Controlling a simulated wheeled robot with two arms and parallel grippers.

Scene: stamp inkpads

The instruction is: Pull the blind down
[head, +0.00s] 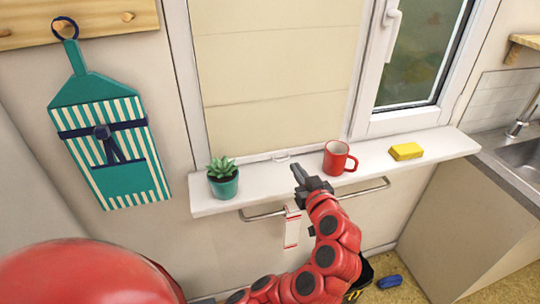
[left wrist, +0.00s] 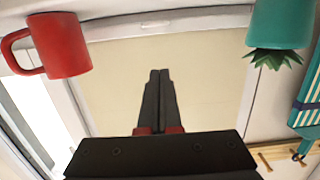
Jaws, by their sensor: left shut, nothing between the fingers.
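The cream blind (head: 275,75) covers the left window pane, and its lower edge is close above the sill. A small pale pull (head: 283,157) shows at the middle of its bottom edge. My left gripper (head: 297,172) is shut and empty, just in front of the sill and a little below and right of the pull. In the left wrist view the shut fingers (left wrist: 158,75) stand in front of the blind (left wrist: 205,75), which looks upside down there. I cannot see any contact between the fingers and the blind. My right gripper is not in view.
On the white sill (head: 255,178) stand a potted succulent (head: 223,184), a red mug (head: 336,158) close right of my gripper, and a yellow sponge (head: 406,151). A metal rail (head: 375,187) with a red-and-white cloth (head: 292,228) runs below. An apron (head: 108,145) hangs left.

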